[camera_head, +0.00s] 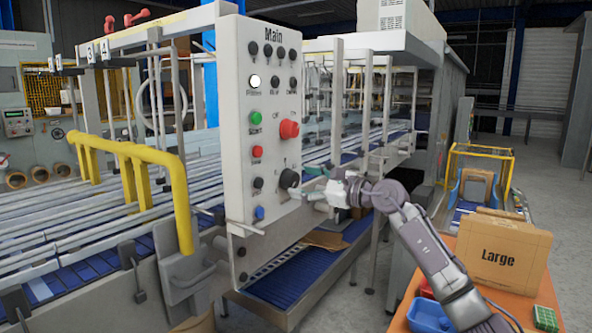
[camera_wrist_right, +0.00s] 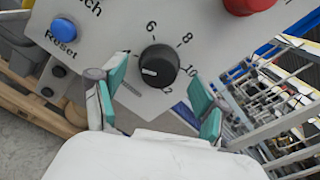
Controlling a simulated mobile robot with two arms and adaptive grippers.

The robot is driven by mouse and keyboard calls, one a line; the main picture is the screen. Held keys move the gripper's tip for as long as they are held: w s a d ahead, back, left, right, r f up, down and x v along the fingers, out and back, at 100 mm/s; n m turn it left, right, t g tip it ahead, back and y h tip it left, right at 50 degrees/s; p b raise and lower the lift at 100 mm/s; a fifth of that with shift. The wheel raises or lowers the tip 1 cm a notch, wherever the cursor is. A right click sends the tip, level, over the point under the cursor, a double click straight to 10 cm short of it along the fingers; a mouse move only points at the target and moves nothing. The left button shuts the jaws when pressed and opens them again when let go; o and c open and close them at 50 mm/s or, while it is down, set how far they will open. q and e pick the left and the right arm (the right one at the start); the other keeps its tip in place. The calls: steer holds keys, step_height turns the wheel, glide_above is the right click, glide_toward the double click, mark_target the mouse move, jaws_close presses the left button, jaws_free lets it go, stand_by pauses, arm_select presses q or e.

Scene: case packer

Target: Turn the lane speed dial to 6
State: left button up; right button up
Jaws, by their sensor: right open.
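The lane speed dial (camera_head: 289,178) is a round black knob low on the right side of the grey "Main" panel (camera_head: 262,60). In the right wrist view the dial (camera_wrist_right: 158,66) has a white mark pointing left and slightly down, away from the 6 above it. The numbers 8 and 10 show to its right; the left part of the scale is partly covered by a finger. My right gripper (camera_head: 314,183) is open in front of the dial. Its teal fingertips (camera_wrist_right: 160,92) are spread wide, apart from the knob and empty. My left gripper is out of view.
A red knob (camera_head: 289,129) sits above the dial, and a blue Reset button (camera_head: 260,213) is at lower left. Yellow pipe rails (camera_head: 130,160) stand left of the panel. An orange table (camera_head: 545,290) with a "Large" box (camera_head: 497,252) is at lower right.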

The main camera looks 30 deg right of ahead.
steer(key=shift+p+x, duration=0.3)
steer(key=shift+x, duration=1)
steer(key=shift+f, duration=0.1)
steer(key=shift+d, duration=0.1)
steer(key=c, duration=1.1)
steer(key=shift+c, duration=0.2)
